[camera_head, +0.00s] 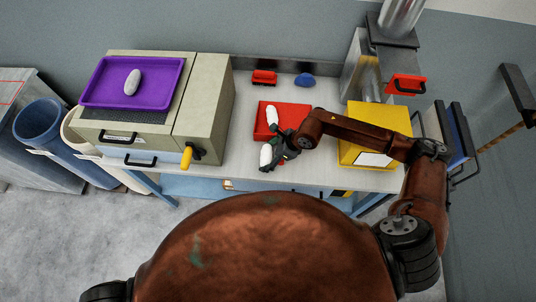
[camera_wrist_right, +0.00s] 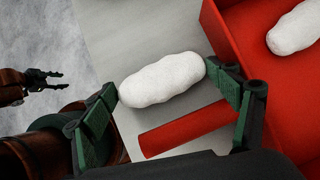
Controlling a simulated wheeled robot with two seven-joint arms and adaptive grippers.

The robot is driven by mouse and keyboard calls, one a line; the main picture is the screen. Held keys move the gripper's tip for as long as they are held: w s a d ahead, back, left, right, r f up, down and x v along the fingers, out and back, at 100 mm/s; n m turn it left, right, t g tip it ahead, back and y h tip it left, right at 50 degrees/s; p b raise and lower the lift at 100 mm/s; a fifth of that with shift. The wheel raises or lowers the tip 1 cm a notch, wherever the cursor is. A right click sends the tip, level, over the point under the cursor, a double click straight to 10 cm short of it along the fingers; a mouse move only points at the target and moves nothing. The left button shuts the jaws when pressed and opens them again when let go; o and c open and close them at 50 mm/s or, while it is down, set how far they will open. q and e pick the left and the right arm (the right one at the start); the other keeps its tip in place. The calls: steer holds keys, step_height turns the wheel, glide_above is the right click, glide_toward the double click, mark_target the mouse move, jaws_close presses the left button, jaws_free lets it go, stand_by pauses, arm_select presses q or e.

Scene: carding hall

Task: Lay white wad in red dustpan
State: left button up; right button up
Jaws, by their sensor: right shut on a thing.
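My right gripper (camera_head: 274,151) is shut on a white wad (camera_head: 266,156), held over the front part of the table beside the red dustpan. In the right wrist view the wad (camera_wrist_right: 160,80) lies between the two green-padded fingers. The red dustpan (camera_head: 294,114) lies on the table; its pan (camera_wrist_right: 285,95) and red handle (camera_wrist_right: 185,130) show in the wrist view. Another white wad (camera_head: 271,115) lies in the dustpan, and a third (camera_head: 132,82) lies on the purple tray (camera_head: 165,85). My left gripper (camera_wrist_right: 58,80) is open and empty at the left of the wrist view.
A beige machine (camera_head: 205,105) under the tray stands left of the dustpan, a yellow box (camera_head: 385,121) right of it. A red object (camera_head: 264,77) and a blue dome (camera_head: 304,80) sit at the table's back.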

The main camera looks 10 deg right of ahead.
steer(key=shift+f, duration=0.25)
steer(key=o, duration=0.8)
steer(key=shift+o, duration=0.2)
steer(key=shift+r, duration=0.1)
steer(key=shift+r, duration=0.15)
steer(key=b+v, duration=0.1)
steer(key=v, duration=1.1)
